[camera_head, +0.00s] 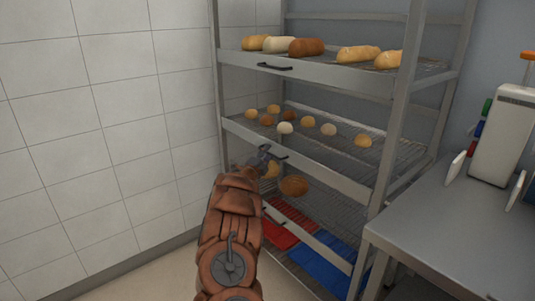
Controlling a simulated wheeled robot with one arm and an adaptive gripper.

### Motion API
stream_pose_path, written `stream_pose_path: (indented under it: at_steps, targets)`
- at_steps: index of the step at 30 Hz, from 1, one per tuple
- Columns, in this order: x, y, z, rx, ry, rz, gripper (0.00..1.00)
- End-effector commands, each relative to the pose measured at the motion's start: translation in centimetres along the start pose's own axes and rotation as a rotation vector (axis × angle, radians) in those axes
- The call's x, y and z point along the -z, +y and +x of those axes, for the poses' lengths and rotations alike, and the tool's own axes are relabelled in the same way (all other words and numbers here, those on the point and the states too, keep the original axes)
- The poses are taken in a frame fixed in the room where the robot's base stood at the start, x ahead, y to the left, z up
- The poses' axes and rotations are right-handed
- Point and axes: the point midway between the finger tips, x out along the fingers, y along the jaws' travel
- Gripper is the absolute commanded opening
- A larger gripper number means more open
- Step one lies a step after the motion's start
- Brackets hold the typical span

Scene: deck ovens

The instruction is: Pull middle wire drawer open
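A metal rack holds wire drawers one above another. The middle wire drawer (322,167) has a grey front rail with a dark handle (279,156), and several small buns (285,128) lie on its wire base. It looks about flush with the rack posts. My gripper (266,156) is at the left part of this handle, at the end of my brown arm. It is small and partly merges with the handle, so I cannot tell whether its fingers are closed or touching it.
The top drawer (335,77) holds several loaves. Below the middle drawer are larger breads (294,186), then a red crate (287,225) and a blue crate (322,266). A steel table (450,240) with a white container (503,135) stands right. A tiled wall (100,130) is left.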

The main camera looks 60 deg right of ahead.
Motion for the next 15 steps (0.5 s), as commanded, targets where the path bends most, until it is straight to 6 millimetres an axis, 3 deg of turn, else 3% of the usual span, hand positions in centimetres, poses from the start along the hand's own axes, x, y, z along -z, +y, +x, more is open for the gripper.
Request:
stream_pose_path:
  at_steps: [11, 15]
  targets:
    - [-0.03, 0.03, 0.61, 0.000, -0.001, 0.000, 0.37]
    - [-0.04, 0.02, 0.61, 0.000, -0.001, 0.000, 0.25]
